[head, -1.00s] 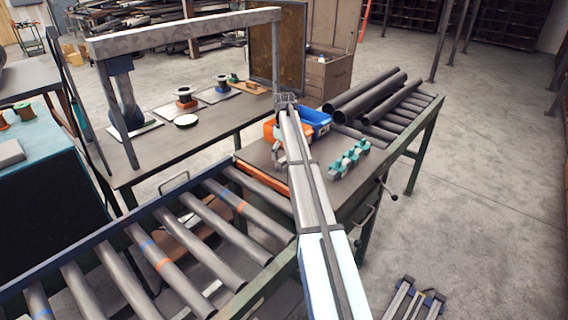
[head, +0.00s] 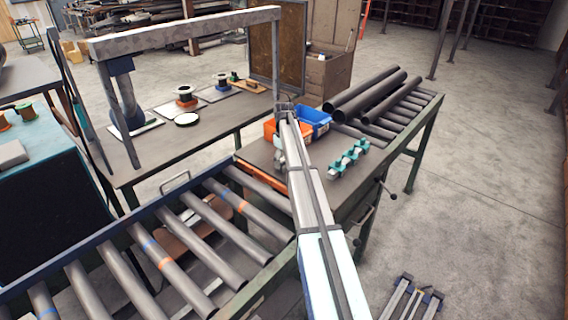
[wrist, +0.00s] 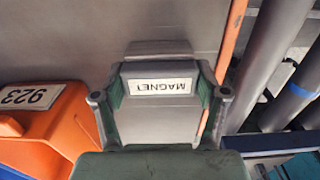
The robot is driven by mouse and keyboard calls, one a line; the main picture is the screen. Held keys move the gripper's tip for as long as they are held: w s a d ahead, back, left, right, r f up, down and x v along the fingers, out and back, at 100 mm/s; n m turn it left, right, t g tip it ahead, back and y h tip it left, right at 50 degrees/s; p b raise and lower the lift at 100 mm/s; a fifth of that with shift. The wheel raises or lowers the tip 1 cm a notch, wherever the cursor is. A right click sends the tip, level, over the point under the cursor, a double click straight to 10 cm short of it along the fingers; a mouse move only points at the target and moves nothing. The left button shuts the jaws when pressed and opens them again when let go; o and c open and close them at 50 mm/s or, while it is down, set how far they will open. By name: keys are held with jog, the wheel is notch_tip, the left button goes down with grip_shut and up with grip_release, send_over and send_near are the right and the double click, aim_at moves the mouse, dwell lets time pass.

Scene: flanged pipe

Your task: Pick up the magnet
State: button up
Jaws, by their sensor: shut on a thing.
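The magnet (wrist: 160,118) is a grey block with a white label reading MAGNET, upside down in the wrist view. My gripper (wrist: 160,98) has its fingers on the left and right sides of this block and is shut on it. In the head view my gripper (head: 280,157) is low over the worktable, left of my arm. The magnet cannot be made out there. I cannot tell whether it touches the tabletop.
An orange bin (wrist: 45,125) marked 923 is close on the left in the wrist view. A blue bin (head: 316,118) stands beside it. Teal clamps (head: 348,159) sit to the right on the worktable (head: 335,190). Pipes (head: 375,95) lie behind; conveyor rollers (head: 200,225) run left.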

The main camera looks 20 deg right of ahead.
notch_tip(320, 180, up, 20)
jog(key=b, duration=0.5)
dwell(0.3)
